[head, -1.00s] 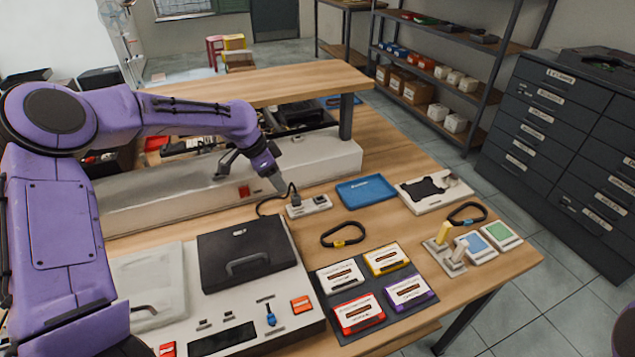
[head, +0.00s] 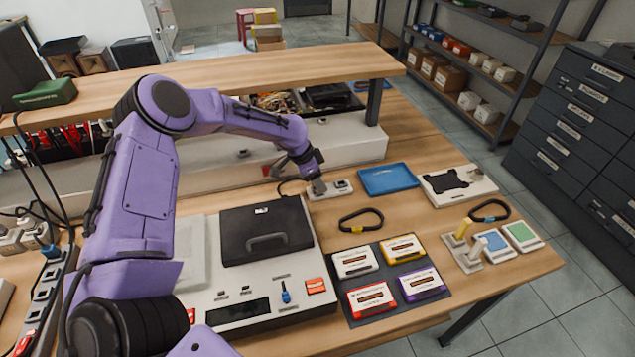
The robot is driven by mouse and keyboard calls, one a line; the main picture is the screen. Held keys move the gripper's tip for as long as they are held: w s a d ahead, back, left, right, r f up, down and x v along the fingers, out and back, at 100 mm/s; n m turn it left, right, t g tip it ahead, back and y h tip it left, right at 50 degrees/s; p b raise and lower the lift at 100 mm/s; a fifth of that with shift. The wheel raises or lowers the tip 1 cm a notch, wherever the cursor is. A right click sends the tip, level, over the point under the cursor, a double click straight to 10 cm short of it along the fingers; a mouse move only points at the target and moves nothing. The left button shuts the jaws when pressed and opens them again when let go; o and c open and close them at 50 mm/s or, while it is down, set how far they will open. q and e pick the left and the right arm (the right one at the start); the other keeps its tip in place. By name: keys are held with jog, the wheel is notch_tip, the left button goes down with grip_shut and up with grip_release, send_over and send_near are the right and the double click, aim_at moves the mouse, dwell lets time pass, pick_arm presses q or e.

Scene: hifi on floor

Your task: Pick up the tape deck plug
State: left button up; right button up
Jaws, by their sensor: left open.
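The tape deck (head: 268,318) is a white unit with a black lid (head: 268,231), lying on the wooden bench. A black cable (head: 284,186) runs from behind it to a small white socket block (head: 342,187). My left gripper (head: 318,190) is open and points down at the left end of this block. The plug at the cable's end is hidden behind the gripper, so I cannot tell whether the fingers are around it or touching it. My right gripper is out of view.
A blue tray (head: 388,179) lies right of the socket block. A black carabiner-like loop (head: 361,220) and a dark mat with several cassettes (head: 372,295) lie nearer. A raised shelf (head: 240,82) stands behind. A power strip (head: 42,297) is at far left.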

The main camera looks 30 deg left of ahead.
pick_arm(q)
jog(key=shift+s+r, duration=0.15)
jog(key=shift+c, duration=0.6)
grip_shut()
